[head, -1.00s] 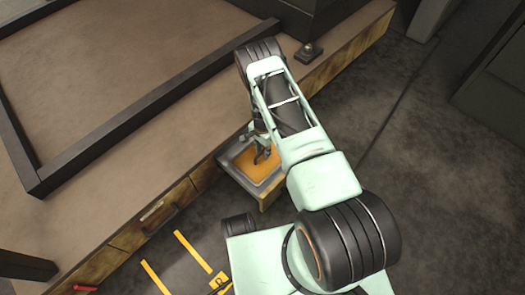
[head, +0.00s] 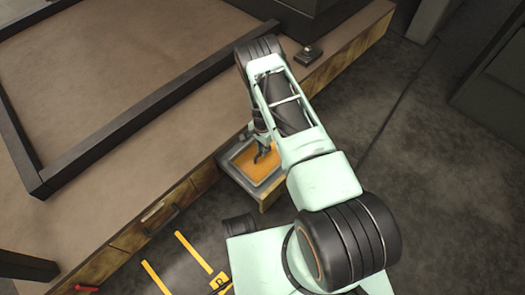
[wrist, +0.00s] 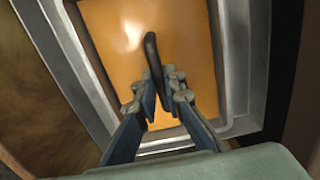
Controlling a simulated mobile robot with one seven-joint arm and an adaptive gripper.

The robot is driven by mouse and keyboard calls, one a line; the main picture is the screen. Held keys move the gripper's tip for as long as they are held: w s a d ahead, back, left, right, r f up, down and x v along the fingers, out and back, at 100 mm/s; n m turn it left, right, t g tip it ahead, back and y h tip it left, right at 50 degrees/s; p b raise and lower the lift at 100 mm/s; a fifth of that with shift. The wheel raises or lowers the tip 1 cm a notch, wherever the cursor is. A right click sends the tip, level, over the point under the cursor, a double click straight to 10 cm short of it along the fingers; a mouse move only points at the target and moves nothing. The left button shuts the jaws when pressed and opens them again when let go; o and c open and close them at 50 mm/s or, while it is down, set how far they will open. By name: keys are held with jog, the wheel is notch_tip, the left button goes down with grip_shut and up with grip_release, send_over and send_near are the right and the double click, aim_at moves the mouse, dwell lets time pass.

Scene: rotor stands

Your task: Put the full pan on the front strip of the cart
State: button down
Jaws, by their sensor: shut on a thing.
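A grey pan with a flat orange inside (head: 249,170) sits at the open drawer-like box at the workbench's front edge. In the wrist view the orange surface (wrist: 190,50) fills the middle, inside a grey rim. A black upright handle (wrist: 151,48) stands over the orange surface. My gripper (wrist: 160,88) is shut on this handle, with a finger on each side. In the head view my gripper (head: 262,152) is partly hidden by my arm. Whether the pan is clear of its support is hard to tell. I cannot make out a cart with a front strip.
The brown workbench (head: 130,75) has a dark raised rail (head: 150,105) along it. A small dark fixture (head: 308,54) stands on its far right end. Yellow strips (head: 157,278) and a red item (head: 86,289) lie at lower left. Open dark floor (head: 400,150) is at right.

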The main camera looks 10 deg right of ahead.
jog(key=shift+r+p, duration=1.75)
jog(key=shift+r, duration=1.45)
